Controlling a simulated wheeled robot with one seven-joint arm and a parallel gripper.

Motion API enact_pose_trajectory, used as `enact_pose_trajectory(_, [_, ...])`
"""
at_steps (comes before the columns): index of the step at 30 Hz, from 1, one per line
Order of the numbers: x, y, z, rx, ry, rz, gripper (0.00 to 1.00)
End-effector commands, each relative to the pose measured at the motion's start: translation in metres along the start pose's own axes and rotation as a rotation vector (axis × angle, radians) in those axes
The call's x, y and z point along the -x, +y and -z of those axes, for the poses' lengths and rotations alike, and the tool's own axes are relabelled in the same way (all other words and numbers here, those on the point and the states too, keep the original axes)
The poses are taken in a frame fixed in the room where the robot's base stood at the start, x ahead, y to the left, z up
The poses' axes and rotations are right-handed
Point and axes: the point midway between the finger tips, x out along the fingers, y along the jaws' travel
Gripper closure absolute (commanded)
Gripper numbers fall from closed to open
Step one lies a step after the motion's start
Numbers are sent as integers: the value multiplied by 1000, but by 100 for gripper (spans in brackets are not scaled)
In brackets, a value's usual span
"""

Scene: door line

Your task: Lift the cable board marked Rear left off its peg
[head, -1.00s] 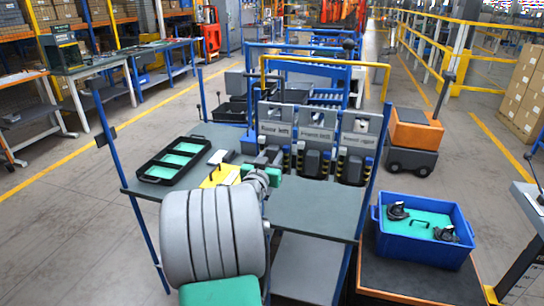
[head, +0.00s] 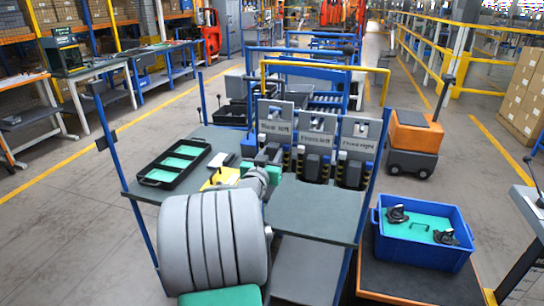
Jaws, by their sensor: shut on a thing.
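Three grey cable boards hang side by side on the rack at the back of the workbench. The leftmost is the Rear left board (head: 277,113); its small label is blurred. Its top edge stands a little higher than those of the middle board (head: 316,121) and the right board (head: 356,127). Dark connectors hang below the boards. My gripper (head: 272,160) is at the lower part of the Rear left board and shut on it. My arm hides the fingers and most of the contact. Whether the board is clear of its peg cannot be seen.
A black tray with green inserts (head: 152,183) and a yellow item (head: 222,177) lie on the bench's left. The bench top (head: 315,212) is bare at right. A blue bin (head: 425,255) holding dark parts stands right. Blue posts and a yellow rail (head: 325,65) frame the rack.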

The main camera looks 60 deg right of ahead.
Motion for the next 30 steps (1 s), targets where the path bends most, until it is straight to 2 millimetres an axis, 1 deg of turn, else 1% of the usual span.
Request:
enact_pose_trajectory(1, [0, 0, 2, -1, 4, 0, 100])
enact_pose_trajectory(8, [2, 0, 1, -1, 3, 0, 100])
enact_pose_trajectory(30, [62, -1, 0, -1, 4, 1, 100])
